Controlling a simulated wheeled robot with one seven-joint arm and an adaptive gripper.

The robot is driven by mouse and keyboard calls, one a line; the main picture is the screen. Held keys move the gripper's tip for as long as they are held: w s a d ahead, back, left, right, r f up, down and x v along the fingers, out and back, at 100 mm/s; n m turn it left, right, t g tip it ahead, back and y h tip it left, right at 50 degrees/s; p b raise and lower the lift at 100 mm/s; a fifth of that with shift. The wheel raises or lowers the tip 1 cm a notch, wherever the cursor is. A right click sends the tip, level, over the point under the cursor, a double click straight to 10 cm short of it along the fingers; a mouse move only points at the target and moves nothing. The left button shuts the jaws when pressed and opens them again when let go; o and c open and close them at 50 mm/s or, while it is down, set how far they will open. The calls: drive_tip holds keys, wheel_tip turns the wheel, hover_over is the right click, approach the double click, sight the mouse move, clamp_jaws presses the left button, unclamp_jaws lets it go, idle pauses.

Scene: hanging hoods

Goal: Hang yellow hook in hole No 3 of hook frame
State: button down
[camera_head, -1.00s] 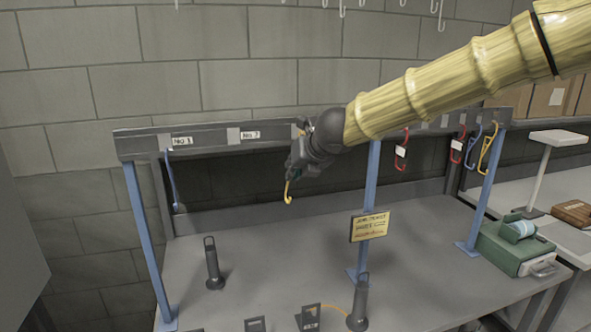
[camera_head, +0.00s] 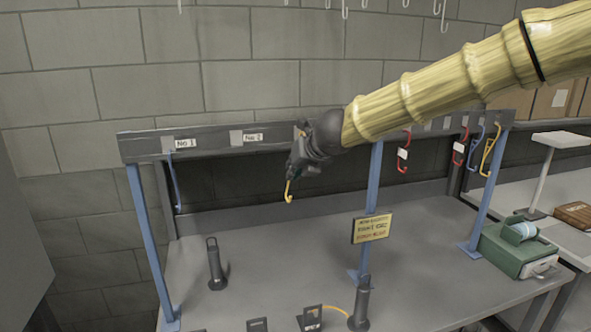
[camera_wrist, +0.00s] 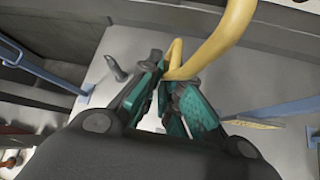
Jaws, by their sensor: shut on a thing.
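My gripper (camera_head: 301,171) is at the hook frame's front beam (camera_head: 215,138), just right of the label "No 2". It is shut on the yellow hook (camera_head: 289,191), whose lower curved end hangs below the fingers. In the wrist view the yellow hook (camera_wrist: 215,45) shows as a thick bent rod between the teal-padded fingers (camera_wrist: 165,95). The hook's upper end and hole No 3 are hidden behind my gripper and arm in the head view, so I cannot tell whether the hook touches the beam.
A blue hook (camera_head: 174,180) hangs at No 1. Red hooks (camera_head: 403,152), a blue one and a yellow one (camera_head: 489,155) hang at the right. Blue posts (camera_head: 371,205) carry the beam. A yellow sign (camera_head: 371,228), dark cylinders (camera_head: 215,265) and a green box (camera_head: 515,250) stand around.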

drive_tip(key=shift+w+a+p, duration=0.2)
drive_tip(key=shift+w+p, duration=0.1)
drive_tip(key=shift+w, duration=0.2)
drive_tip(key=shift+w+a+p, duration=0.15)
drive_tip(key=shift+w+p, duration=0.1)
drive_tip(key=shift+w, duration=0.2)
drive_tip(key=shift+w, duration=0.2)
drive_tip(key=shift+f+b, duration=1.15)
drive_tip(key=shift+f, duration=0.15)
idle(0.5)
drive_tip(key=c, duration=1.5)
unclamp_jaws()
drive_tip(key=shift+c, duration=0.2)
